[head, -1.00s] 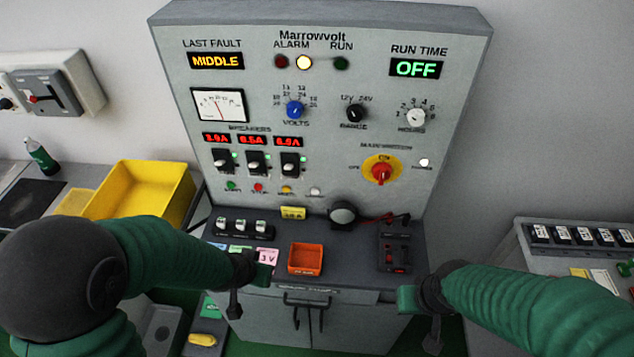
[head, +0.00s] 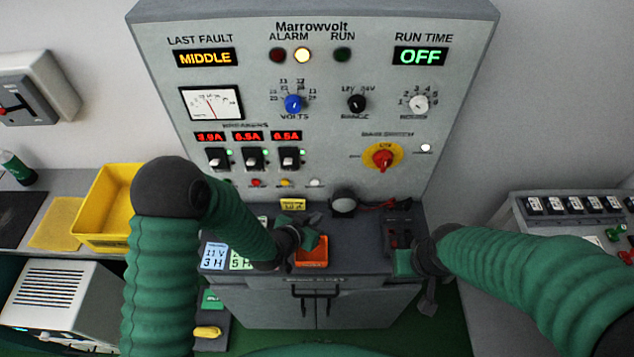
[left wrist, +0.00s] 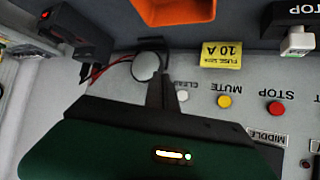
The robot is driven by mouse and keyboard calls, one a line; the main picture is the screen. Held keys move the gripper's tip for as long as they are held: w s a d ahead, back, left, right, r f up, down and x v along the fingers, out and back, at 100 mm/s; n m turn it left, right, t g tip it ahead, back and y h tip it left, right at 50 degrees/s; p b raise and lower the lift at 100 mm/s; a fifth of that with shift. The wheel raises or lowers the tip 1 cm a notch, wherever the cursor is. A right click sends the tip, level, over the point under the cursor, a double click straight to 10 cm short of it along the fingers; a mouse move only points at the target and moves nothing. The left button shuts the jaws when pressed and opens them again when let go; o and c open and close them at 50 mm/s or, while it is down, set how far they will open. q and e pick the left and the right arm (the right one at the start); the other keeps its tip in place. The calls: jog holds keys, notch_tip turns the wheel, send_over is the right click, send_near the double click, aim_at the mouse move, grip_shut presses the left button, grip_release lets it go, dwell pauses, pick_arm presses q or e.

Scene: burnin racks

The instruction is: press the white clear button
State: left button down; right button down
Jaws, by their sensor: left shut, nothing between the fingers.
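The white clear button (head: 315,183) is at the right end of the row of small coloured buttons on the Marrowvolt panel. In the left wrist view, the white button (left wrist: 182,96) is beside an upside-down CLEAR label, close to my finger. My left gripper (head: 312,220) is shut and empty, above the orange bin and below the button row. Its dark fingers (left wrist: 163,88) show beside the button in the left wrist view; I see no clear contact. My right gripper (head: 428,298) hangs at the console's right front; its jaw state is unclear.
A round grey knob-like part (head: 343,201) and a yellow fuse label (head: 292,204) are near the button. The orange bin (head: 311,252) sits on the console ledge. Yellow (head: 284,183) and red (head: 256,183) buttons lie to the left. A yellow tray (head: 100,208) stands at left.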

aim_at(315, 182)
pick_arm(q)
jog(key=w+b, duration=0.1)
jog(key=w, duration=0.7)
jog(key=shift+w+a, duration=0.2)
jog(key=shift+w, duration=0.1)
pick_arm(e)
jog(key=shift+w+a+f, duration=0.2)
jog(key=shift+w+f, duration=0.05)
jog(key=shift+f, duration=0.3)
pick_arm(q)
jog(key=shift+a+f, duration=0.1)
jog(key=shift+a, duration=0.15)
pick_arm(e)
jog(key=shift+a, duration=0.3)
pick_arm(q)
jog(key=shift+d, duration=0.2)
pick_arm(e)
jog(key=shift+d, duration=0.2)
pick_arm(q)
jog(key=shift+a, duration=0.1)
pick_arm(e)
jog(key=shift+a, duration=0.1)
pick_arm(q)
jog(key=shift+w, duration=0.35)
pick_arm(e)
jog(key=shift+f, duration=0.15)
